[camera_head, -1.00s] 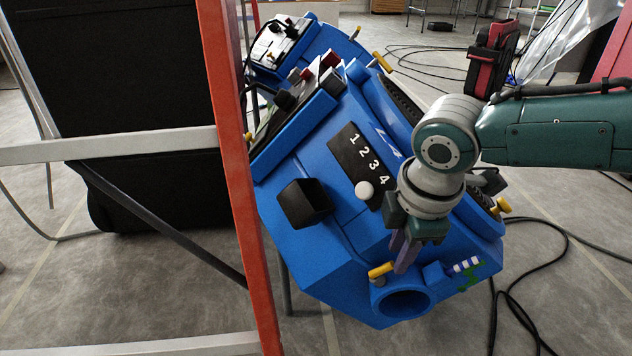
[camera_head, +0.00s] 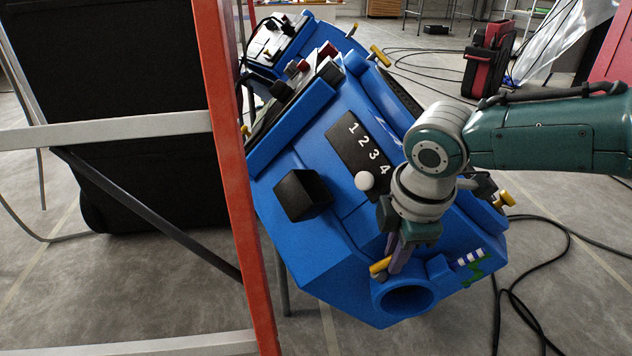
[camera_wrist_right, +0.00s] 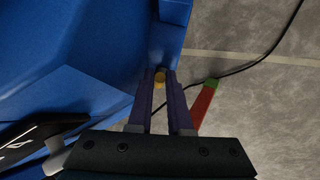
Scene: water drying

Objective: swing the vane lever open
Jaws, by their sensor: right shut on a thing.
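The blue machine (camera_head: 330,240) stands tilted in the middle of the head view. A small yellow lever (camera_head: 379,266) sits on its lower front, just above a round blue outlet (camera_head: 405,299). My right gripper (camera_head: 393,268) reaches down from the right with its purple fingers at this lever. The fingers hide part of the lever. My left gripper is not in view.
A black box (camera_head: 302,195) juts from the machine's front. An orange ladder (camera_head: 232,150) stands close on the left. Black cables (camera_head: 520,300) lie on the floor at right.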

